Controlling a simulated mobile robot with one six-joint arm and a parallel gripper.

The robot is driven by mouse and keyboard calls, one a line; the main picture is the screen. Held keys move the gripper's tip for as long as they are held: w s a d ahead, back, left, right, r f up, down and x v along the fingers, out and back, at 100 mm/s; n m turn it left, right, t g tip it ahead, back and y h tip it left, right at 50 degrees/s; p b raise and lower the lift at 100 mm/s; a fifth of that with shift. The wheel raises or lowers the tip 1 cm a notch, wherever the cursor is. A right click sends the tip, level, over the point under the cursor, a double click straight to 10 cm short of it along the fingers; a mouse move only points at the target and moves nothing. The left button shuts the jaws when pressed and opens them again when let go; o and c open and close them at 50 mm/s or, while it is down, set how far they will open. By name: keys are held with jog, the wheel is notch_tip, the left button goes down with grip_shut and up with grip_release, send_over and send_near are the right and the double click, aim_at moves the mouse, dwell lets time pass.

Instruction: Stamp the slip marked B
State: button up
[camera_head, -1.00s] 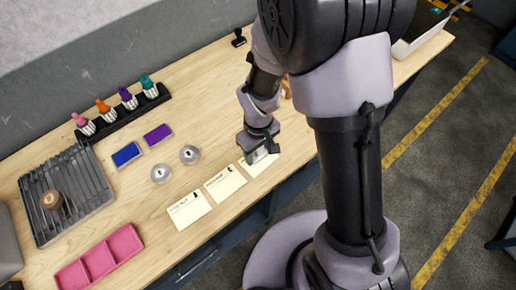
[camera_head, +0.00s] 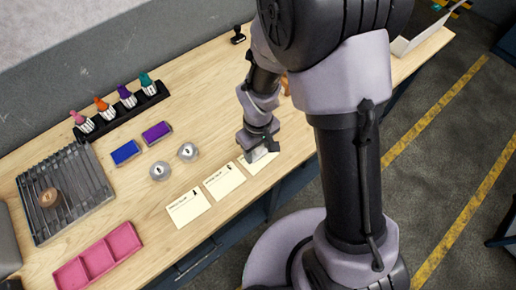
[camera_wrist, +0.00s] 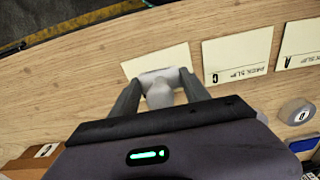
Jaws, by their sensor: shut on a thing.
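My gripper (camera_wrist: 161,80) is shut on a pale grey-white object (camera_wrist: 162,92), which looks like a stamp; its lower end is over or on a cream slip (camera_wrist: 139,66). I cannot tell whether it touches the paper. In the head view my gripper (camera_head: 258,147) covers part of this slip (camera_head: 262,159), the rightmost of three in a row. Its letter is hidden. The middle slip (camera_head: 224,181) seems to be marked C in the wrist view (camera_wrist: 238,52). The leftmost slip (camera_head: 189,208) looks marked A there (camera_wrist: 300,50).
A black rack (camera_head: 121,114) holds several coloured stamps. Blue (camera_head: 125,152) and purple (camera_head: 157,133) pads and two round grey pieces (camera_head: 160,171) lie nearby. A pink tray (camera_head: 98,257) and a slatted tray (camera_head: 90,190) stand at left. A black stamp (camera_head: 238,37) stands at the back.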

jog(key=shift+s+f+b, duration=0.1)
jog(key=shift+f+b, duration=0.3)
dwell(1.2)
notch_tip(320, 180, up, 7)
jog(key=p, duration=0.5)
jog(key=shift+r, duration=0.1)
